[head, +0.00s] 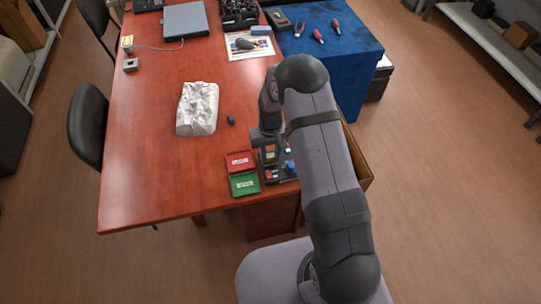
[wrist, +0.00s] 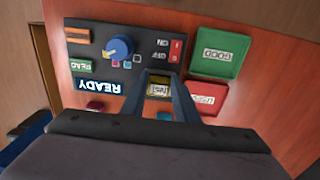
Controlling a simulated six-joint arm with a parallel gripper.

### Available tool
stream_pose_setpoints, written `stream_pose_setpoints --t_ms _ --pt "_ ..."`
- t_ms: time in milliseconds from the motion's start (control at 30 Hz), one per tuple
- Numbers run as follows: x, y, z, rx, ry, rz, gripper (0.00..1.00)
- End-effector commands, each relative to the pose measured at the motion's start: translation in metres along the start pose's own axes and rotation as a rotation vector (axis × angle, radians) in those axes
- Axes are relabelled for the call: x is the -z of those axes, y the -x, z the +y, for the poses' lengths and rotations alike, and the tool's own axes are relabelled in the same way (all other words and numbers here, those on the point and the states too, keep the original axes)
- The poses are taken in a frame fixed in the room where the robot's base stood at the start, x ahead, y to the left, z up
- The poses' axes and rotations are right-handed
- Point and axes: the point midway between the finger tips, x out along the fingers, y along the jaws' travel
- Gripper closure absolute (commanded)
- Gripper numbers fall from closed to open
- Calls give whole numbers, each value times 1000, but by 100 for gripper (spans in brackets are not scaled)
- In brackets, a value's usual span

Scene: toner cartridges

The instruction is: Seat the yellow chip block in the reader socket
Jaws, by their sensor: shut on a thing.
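My gripper (wrist: 161,78) is shut on the yellow chip block (wrist: 159,90), which shows between the two fingers in the wrist view and bears a small pale label. The fingers are over the near side of the dark reader panel (wrist: 135,52), which has a blue knob, a READY sign and a READ label. The reader socket cannot be made out, and whether the block touches the panel cannot be told. In the head view the reader (head: 283,174) stands at the table's front right edge, partly hidden by my arm.
A green GOOD tray (wrist: 238,38) and a red USED tray (wrist: 222,92) lie beside the reader. A red switch (wrist: 176,50) is on the panel close to the fingers. A white crumpled block (head: 198,110) and a small dark object (head: 231,120) lie farther back on the table.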

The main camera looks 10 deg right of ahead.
Motion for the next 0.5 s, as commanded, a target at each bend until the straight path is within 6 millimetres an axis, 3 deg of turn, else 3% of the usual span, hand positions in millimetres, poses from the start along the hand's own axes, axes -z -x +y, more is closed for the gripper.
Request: stream_pose_setpoints --t_ms 500 --pt "0 -5 0 0 0 0 94"
